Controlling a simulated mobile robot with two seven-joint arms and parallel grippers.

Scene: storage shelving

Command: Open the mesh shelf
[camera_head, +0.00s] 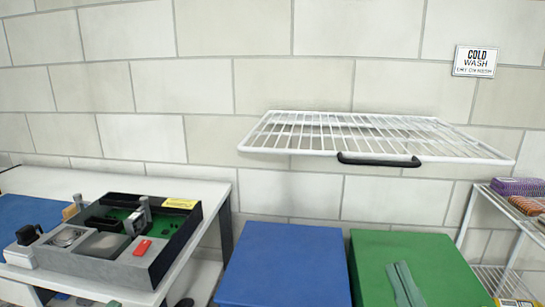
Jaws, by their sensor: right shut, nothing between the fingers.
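The mesh shelf (300,143) is a white wire rack against the tiled wall, in the upper middle of the head view. It lies roughly level, with its front edge toward me. A black handle (378,161) sits on its front edge. What I take for my right gripper (398,265) shows as two narrow grey-green fingers close together at the bottom, in front of the green box. It is shut and empty, below the handle in the picture and apart from it. My left gripper is not in view.
A blue box (282,265) and a green box (430,255) stand below the shelf. A white table (110,185) at left holds a grey device with a green board (120,235). A wire rack (478,215) with colored items stands at right. A "COLD WASH" sign (475,61) hangs on the wall.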

